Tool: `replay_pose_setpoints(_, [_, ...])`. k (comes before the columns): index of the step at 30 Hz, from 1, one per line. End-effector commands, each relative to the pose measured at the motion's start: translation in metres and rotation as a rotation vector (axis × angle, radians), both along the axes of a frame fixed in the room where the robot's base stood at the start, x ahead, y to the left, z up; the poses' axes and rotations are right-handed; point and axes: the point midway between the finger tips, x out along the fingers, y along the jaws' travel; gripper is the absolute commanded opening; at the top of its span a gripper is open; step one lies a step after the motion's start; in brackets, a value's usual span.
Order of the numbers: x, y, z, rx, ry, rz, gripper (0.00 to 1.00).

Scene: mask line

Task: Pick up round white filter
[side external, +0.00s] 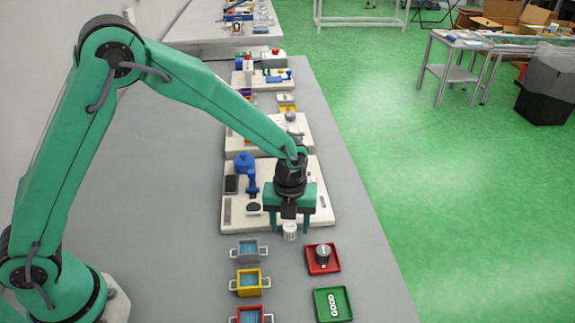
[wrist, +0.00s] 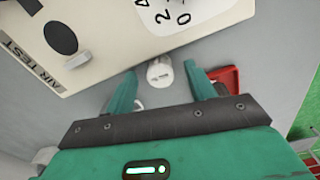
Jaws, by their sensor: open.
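The round white filter (side external: 290,231) is a small white cylinder on the grey table, close to the front edge of a white station board. In the wrist view, the filter (wrist: 159,72) shows between and slightly beyond the fingertips. My gripper (side external: 290,228) points down with one finger on each side of the filter. The gripper (wrist: 160,78) is open, with a gap visible between the filter and each finger. I cannot tell how far the fingertips are above the table.
A red tray (side external: 333,268) holding a dark-and-silver round part is right of the filter. A green tray (side external: 321,308) is nearer. Grey (side external: 237,257), yellow (side external: 240,291) and red handled bins (side external: 241,317) stand left. The white board (side external: 318,213) labelled AIR TEST lies behind.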

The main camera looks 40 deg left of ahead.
Motion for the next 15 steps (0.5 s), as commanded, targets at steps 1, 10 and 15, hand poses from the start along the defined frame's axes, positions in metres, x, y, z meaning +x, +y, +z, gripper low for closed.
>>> replay_pose_setpoints(1, [0.0000, 0.0000, 0.0002, 0.000, 0.000, 0.000, 0.55])
replay_pose_setpoints(10, [0.0001, -0.0001, 0.0004, 0.000, 0.000, 0.000, 0.22])
replay_pose_setpoints(15, [0.0001, -0.0001, 0.0004, 0.000, 0.000, 0.000, 0.07])
